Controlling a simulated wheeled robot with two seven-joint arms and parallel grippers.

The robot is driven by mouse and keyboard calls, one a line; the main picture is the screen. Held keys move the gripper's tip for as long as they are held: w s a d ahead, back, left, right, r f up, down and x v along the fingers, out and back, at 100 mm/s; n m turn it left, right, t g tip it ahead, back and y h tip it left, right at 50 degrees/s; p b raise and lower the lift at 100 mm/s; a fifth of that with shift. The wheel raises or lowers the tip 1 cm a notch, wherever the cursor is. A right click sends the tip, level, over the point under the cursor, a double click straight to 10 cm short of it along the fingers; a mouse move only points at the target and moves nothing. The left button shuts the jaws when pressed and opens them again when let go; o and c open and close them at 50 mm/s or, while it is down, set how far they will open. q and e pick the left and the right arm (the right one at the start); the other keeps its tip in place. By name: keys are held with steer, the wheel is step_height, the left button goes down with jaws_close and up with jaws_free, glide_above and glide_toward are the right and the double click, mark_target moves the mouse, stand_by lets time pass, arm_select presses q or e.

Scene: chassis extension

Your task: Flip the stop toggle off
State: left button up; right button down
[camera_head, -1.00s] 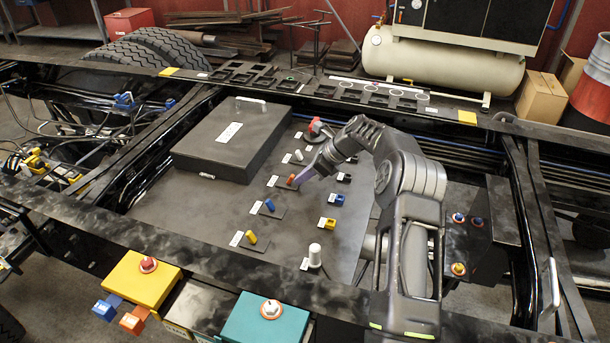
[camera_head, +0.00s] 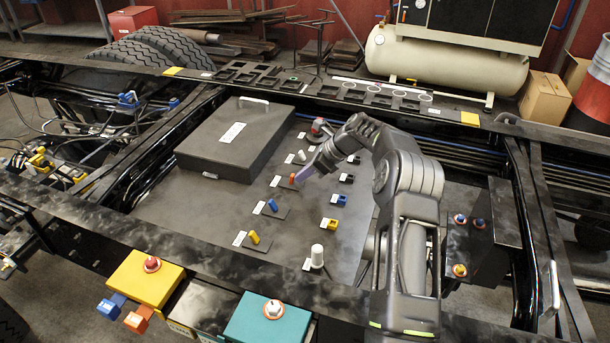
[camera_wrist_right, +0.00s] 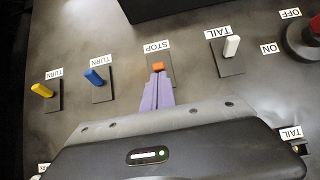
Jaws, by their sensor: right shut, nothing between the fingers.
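The stop toggle is a small orange lever (camera_wrist_right: 158,68) on a dark base plate beside a white STOP label (camera_wrist_right: 157,47) in the right wrist view. In the head view the orange toggle (camera_head: 293,178) stands in the row of toggles on the panel. My right gripper (camera_wrist_right: 158,80) has its purple fingers shut and empty, with the tips right at the orange lever. In the head view the right gripper (camera_head: 302,174) comes to the lever from the right. I cannot tell whether the tips touch it. My left gripper is not in view.
Neighbouring toggles are a blue TURN lever (camera_wrist_right: 95,77), a yellow TURN lever (camera_wrist_right: 42,90) and a white TAIL lever (camera_wrist_right: 231,46). A dark box (camera_head: 235,138) stands left of the row. Bare panel (camera_head: 190,215) lies in front.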

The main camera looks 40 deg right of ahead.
steer(key=shift+w+a+r+p, duration=0.35)
steer(key=shift+w+r+p, duration=0.1)
steer(key=shift+w+r, duration=0.05)
steer(key=shift+f, duration=0.1)
steer(key=shift+r+p, duration=0.6)
steer(key=shift+r, duration=0.25)
